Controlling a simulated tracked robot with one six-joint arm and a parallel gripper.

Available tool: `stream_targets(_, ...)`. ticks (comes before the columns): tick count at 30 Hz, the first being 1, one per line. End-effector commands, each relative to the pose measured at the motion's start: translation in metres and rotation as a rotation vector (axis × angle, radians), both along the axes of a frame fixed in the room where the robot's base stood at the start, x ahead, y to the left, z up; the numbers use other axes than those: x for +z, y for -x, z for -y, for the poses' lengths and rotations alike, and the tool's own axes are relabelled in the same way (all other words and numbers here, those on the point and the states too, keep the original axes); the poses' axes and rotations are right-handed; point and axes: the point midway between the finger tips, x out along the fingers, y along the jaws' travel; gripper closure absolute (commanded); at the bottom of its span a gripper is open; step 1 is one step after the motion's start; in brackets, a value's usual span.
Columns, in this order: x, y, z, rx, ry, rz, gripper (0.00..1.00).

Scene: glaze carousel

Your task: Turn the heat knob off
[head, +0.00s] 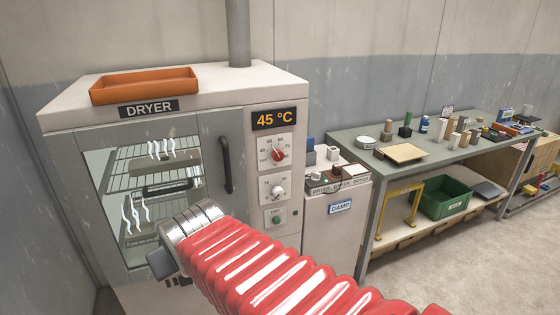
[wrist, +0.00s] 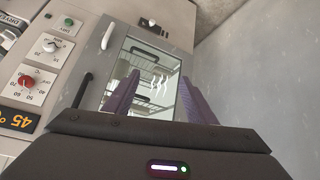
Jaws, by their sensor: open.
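The dryer (head: 75,105) stands at the left with a display reading 45 °C (head: 275,119). Below the display is a red knob (head: 278,155) on a white dial plate with a temperature scale; it also shows at the left of the wrist view (wrist: 25,83). Under it is a white knob (head: 277,192), also in the wrist view (wrist: 50,45). My gripper (wrist: 160,78) is open and empty, its purple fingers pointing at the dryer's glass door, away from both knobs. In the head view my arm hides most of the fingers.
A black door handle (head: 225,165) stands out between window and knobs. A green button (head: 277,219) is below the knobs. An orange tray (head: 144,86) lies on top. A DAMP cabinet (head: 335,228) and a grey workbench (head: 450,148) stand right. The floor at front right is clear.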

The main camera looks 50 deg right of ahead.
Motion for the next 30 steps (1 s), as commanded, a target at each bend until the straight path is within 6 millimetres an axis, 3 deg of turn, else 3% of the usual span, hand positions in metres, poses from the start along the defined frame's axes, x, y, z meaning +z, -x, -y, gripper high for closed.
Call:
stream_targets(1, -0.001, -0.012, 0.021, -0.037, 0.017, 0.025, 0.49)
stream_targets(6, 0.005, -0.046, 0.089, -0.123, 0.087, 0.142, 0.49)
stream_targets(15, 0.007, -0.076, 0.206, -0.215, 0.191, 0.336, 0.49)
stream_targets(23, 0.000, -0.070, 0.300, -0.259, 0.260, 0.499, 0.49)
stream_targets(30, -0.014, -0.041, 0.370, -0.273, 0.291, 0.655, 0.49)
